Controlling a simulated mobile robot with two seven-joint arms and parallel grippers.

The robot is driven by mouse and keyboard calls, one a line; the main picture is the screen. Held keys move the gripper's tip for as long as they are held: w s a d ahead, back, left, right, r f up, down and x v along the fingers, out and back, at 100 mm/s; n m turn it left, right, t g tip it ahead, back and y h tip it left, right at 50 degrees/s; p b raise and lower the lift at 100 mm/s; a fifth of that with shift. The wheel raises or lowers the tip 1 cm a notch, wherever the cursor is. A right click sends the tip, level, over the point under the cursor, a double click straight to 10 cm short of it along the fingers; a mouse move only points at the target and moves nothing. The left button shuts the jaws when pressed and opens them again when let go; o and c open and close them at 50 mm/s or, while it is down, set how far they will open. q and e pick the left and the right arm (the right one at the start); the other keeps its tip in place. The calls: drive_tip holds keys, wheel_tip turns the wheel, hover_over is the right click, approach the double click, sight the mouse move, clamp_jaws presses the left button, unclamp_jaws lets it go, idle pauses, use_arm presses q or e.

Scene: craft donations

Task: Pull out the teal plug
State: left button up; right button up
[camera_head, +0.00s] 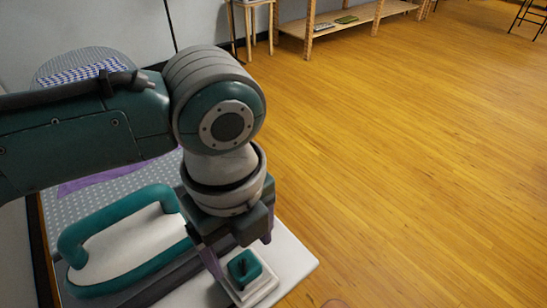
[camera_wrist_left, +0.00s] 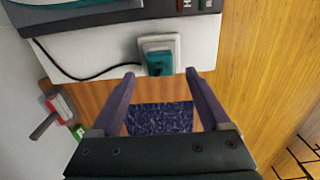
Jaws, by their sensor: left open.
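The teal plug (camera_head: 243,266) sits in a white socket block (camera_head: 262,290) on a white surface, below my left gripper (camera_head: 241,250). In the left wrist view the plug (camera_wrist_left: 158,62) shows in front of the socket block (camera_wrist_left: 172,43), with a black cord running left from it. My left gripper (camera_wrist_left: 161,78) is open, its two purple fingers apart. The plug lies ahead of the gap between the fingertips; I cannot tell whether they touch it. My right gripper is in neither view.
A teal loop handle (camera_head: 118,228) on a white body stands left of the socket. A purple cloth (camera_head: 88,181) lies on grey dotted fabric. A blue patterned mat (camera_wrist_left: 160,117) shows below the white surface. Wooden floor (camera_head: 420,150) is open to the right; a low shelf (camera_head: 345,20) stands behind.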

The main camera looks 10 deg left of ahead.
sight(244, 264)
use_arm(q)
wheel_tip(244, 264, down, 5)
drive_tip(key=shift+r+b, duration=0.1)
drive_tip(key=shift+b, duration=1.15)
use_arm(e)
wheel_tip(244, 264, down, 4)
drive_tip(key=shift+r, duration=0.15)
use_arm(q)
drive_tip(key=shift+p, duration=0.4)
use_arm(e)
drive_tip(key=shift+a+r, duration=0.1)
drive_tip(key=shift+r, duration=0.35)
use_arm(q)
drive_tip(key=shift+c, duration=0.3)
clamp_jaws()
drive_tip(key=shift+r, duration=0.2)
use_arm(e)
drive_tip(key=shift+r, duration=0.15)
use_arm(q)
drive_tip(key=shift+r+p, duration=2.85)
drive_tip(key=shift+p, duration=0.4)
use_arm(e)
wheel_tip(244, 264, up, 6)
